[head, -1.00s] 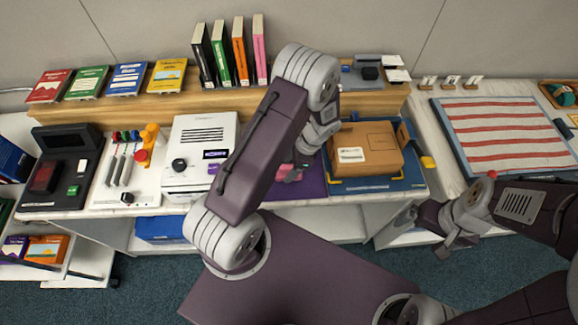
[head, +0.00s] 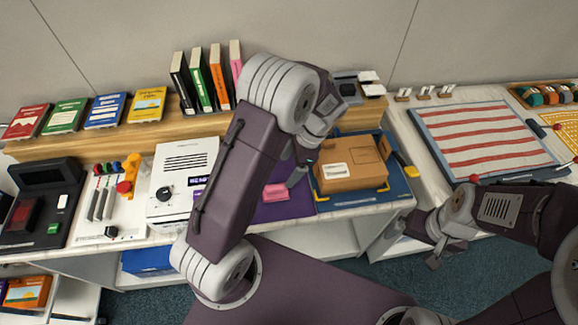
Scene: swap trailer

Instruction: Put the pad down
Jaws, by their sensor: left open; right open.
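A pink pad (head: 262,192) lies on the purple mat (head: 288,211) in the middle of the counter. My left gripper (head: 297,177) is open just above and to the right of the pad, apart from it as far as I can see. My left arm hides part of the mat and the space around the pad. My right gripper (head: 437,248) is open and empty in front of the counter's right part, away from the pad.
A cardboard box (head: 352,165) sits on a blue mat (head: 398,184) to the right. A white machine (head: 182,172) stands left of my arm. A wooden shelf with books (head: 205,80) runs behind. A striped board (head: 480,138) lies far right.

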